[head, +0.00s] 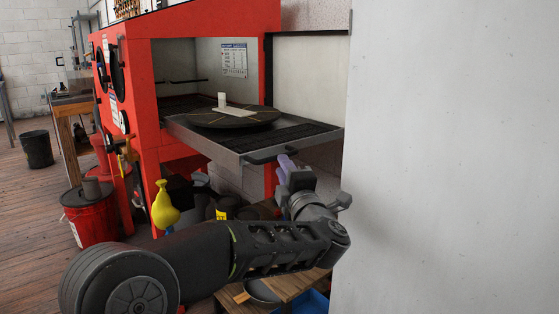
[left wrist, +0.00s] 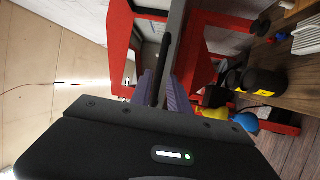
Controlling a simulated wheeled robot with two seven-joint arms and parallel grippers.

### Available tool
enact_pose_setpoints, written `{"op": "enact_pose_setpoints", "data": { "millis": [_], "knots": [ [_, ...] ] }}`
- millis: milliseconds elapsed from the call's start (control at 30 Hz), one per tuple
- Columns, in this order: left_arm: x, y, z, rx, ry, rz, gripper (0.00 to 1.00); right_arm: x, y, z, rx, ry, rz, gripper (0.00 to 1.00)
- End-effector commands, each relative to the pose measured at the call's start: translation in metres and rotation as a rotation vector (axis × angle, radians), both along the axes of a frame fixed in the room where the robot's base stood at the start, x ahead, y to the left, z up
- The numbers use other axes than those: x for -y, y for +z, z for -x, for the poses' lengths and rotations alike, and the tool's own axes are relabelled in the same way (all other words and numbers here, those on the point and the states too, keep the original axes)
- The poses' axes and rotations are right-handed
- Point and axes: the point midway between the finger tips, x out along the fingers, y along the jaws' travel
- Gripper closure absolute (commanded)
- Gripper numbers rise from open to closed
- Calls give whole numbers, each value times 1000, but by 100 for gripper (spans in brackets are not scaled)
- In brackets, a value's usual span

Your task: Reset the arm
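My left arm reaches across the head view from the lower left. My left gripper (head: 287,164) is at the right end of the black handle (head: 262,156) on the front of a pulled-out metal tray (head: 230,152). In the left wrist view its two purple fingers (left wrist: 164,90) stand apart, with the black handle (left wrist: 161,62) running between them. I cannot tell whether they press on it. The tray juts out of a red cabinet (head: 210,20) and bears a dark round turntable (head: 205,119) with a small white upright piece (head: 222,101). My right gripper is not in view.
A pale wall or panel (head: 450,150) fills the right side, close to my left gripper. Below the tray are dark containers (head: 226,208), a yellow object (head: 164,207) and a low wooden surface (head: 300,284). A red bucket (head: 92,220) stands left; open floor lies beyond.

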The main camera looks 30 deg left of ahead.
Motion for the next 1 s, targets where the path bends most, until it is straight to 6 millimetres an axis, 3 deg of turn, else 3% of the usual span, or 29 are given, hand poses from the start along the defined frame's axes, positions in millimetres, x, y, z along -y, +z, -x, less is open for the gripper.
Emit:
{"op": "enact_pose_setpoints", "data": {
  "millis": [200,767,867,1000],
  "knots": [
    [16,-3,13,0,0,0,78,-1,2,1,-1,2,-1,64],
    [17,-5,13,-4,-2,-2,78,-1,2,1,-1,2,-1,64],
    [21,-15,7,-34,-21,-15,78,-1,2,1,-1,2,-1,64],
    [40,-56,-15,-150,-100,-67,78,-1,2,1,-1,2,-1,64]
  ]
}}
